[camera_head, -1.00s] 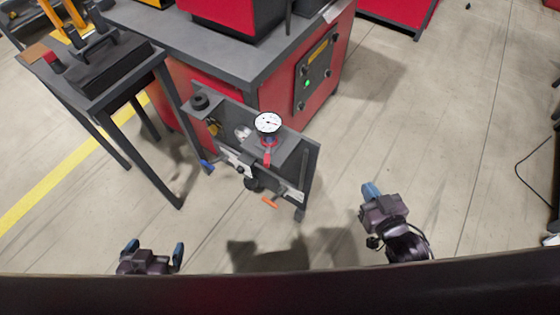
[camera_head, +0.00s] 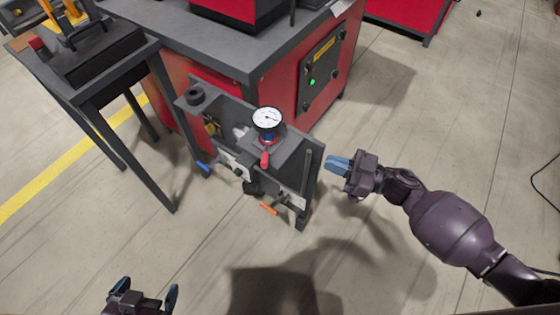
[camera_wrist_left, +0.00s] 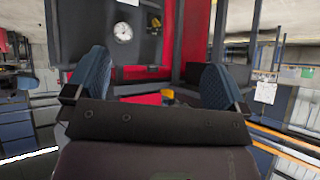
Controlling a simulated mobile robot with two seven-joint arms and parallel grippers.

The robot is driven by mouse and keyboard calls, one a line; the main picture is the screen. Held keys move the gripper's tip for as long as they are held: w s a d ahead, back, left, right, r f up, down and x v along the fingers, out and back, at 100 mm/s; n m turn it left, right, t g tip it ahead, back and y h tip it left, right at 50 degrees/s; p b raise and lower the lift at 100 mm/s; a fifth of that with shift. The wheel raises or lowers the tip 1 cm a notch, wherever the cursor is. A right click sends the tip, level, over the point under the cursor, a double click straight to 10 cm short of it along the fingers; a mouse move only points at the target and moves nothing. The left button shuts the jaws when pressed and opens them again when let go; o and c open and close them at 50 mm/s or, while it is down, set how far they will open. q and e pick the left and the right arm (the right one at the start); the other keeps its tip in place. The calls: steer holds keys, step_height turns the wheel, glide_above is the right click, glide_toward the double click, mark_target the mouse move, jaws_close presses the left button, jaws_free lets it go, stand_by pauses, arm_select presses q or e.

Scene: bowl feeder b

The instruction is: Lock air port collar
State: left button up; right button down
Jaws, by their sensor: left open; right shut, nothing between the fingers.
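A grey panel (camera_head: 230,108) is fixed at the front of the red cabinet. It carries a round white gauge (camera_head: 267,119), a red part (camera_head: 264,159) below it, a brass fitting (camera_head: 211,128), a blue lever (camera_head: 203,168) and an orange lever (camera_head: 268,209). I cannot tell which part is the air port collar. My left gripper (camera_head: 147,291) is open and empty at the bottom left, apart from the panel. In the left wrist view a round dial (camera_wrist_left: 123,32) shows beyond its fingers. My right gripper (camera_head: 337,166) is shut and empty, just right of the panel's right edge.
The red cabinet (camera_head: 287,100) with a grey top stands behind the panel. A dark table (camera_head: 140,60) with fixtures stands at the left, its legs near the panel. The floor in front and to the right is free.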

mark_target(278, 166)
arm_select(q)
steer(key=shift+s+d+f+b, duration=0.3)
steer(key=shift+s+f+b, duration=0.2)
steer(key=shift+f+b, duration=0.1)
arm_select(e)
steer(key=g, duration=0.1)
steer(key=f+n+g, duration=0.1)
steer(key=g, duration=0.1)
steer(key=w+d+f+n+g, duration=0.1)
steer(key=shift+g, duration=0.3)
steer(key=shift+a+r, duration=0.1)
steer(key=shift+a, duration=0.05)
steer(key=a, duration=0.4)
steer(key=w+a+b, duration=0.1)
steer(key=a, duration=0.8)
steer(key=shift+w+b, duration=0.15)
steer(key=shift+b, duration=0.2)
steer(key=shift+w+a, duration=0.1)
steer(key=shift+a, duration=0.3)
arm_select(q)
steer(key=shift+w+d+f+m, duration=0.2)
steer(key=shift+w+m, duration=0.1)
steer(key=shift+w, duration=0.05)
steer(key=shift+s, duration=0.1)
